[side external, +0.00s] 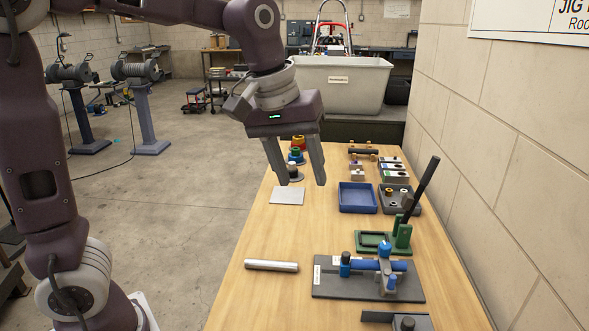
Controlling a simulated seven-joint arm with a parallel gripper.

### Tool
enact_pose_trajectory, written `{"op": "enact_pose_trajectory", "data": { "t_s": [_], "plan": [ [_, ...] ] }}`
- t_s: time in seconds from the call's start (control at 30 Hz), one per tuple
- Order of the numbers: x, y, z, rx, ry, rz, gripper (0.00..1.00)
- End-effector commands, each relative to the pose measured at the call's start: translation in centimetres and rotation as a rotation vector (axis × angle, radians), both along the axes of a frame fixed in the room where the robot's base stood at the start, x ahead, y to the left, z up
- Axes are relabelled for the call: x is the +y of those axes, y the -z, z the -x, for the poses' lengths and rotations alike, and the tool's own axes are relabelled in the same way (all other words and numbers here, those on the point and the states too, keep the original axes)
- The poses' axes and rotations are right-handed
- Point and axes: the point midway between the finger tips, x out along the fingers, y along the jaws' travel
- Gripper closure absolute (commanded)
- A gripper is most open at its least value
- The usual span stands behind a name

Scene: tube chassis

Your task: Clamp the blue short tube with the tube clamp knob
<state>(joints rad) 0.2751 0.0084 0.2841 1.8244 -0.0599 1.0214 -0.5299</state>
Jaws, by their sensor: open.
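A dark grey base plate (328,286) lies on the wooden bench at the front right and carries a tube fixture. A blue tube (368,264) lies across the fixture, roughly left to right. A blue knob (385,247) stands on top of the grey cross block; a blue post (345,262) with a dark cap is at the left end, and a small blue part is at the front. Which of these is the tube clamp knob, I cannot tell for sure. My gripper (301,184) is open and empty, pointing down above the bench, behind and left of the fixture.
A bare metal tube (271,266) lies left of the fixture. A green toggle clamp (401,236) with a tall black handle stands close behind it. A blue tray (357,197), a grey plate (287,196) and stacked coloured rings (297,155) are farther back. The wall bounds the right.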

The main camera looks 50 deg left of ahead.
Motion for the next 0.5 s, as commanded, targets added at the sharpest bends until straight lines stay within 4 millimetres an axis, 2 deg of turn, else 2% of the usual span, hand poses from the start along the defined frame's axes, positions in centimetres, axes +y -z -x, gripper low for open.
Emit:
{"op": "enact_pose_trajectory", "data": {
  "t_s": [0.13, 0.5],
  "plan": [
    [0.13, -0.25, 0.94, -0.01, 0.023, 0.0, 0.51],
    [0.13, -0.24, 0.98, -0.01, 0.025, -0.001, 0.51]
  ]
}}
